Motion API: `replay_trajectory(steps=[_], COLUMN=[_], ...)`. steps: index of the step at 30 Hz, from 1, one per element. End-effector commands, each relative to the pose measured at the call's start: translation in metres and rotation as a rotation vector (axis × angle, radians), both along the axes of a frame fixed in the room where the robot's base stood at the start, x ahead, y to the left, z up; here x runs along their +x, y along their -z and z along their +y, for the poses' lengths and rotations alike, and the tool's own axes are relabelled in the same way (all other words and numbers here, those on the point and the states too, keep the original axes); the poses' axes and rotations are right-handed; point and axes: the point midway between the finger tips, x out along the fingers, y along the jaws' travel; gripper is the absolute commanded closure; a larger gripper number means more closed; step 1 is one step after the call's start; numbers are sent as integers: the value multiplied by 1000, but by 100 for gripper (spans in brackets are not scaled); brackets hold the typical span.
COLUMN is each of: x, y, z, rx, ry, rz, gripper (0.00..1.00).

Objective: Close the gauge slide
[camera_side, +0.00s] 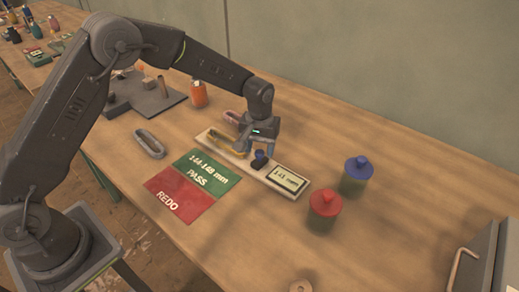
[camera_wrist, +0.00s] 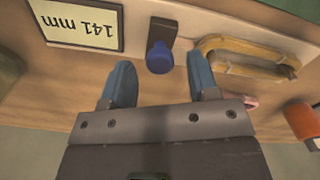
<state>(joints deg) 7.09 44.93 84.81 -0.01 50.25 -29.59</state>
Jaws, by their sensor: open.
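The gauge is a long pale board (camera_side: 240,167) with a display (camera_side: 289,178) at its right end, reading 141 mm in the wrist view (camera_wrist: 79,24). Its slide is a small dark block (camera_wrist: 164,30) with a blue knob (camera_wrist: 159,58); the knob also shows in the side view (camera_side: 260,155). A yellow oval link (camera_wrist: 245,57) lies on the board on the side away from the display, with a small gap to the slide. My gripper (camera_side: 260,147) is open above the slide. In the wrist view the knob appears between its two blue-grey fingertips, without clear contact.
A green PASS and red REDO card (camera_side: 193,184) lies in front of the gauge. A red-lidded jar (camera_side: 324,209) and a blue-lidded jar (camera_side: 356,176) stand to the right. A grey link (camera_side: 149,143) lies left, a pink link (camera_side: 234,117) behind, and an orange jar (camera_side: 198,94) stands farther back.

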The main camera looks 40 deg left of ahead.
Motion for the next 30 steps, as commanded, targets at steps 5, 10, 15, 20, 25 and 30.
replay_trajectory(steps=[5,10,15,20,25,30], x=[0,0,0,0,0,0], y=[11,12,11,11,11,11], z=[0,0,0,0,0,0], rx=[0,0,0,0,0,0], ry=[0,0,0,0,0,0], rz=[1,0,0,0,0,0], gripper=[45,45,52,67,83,100])
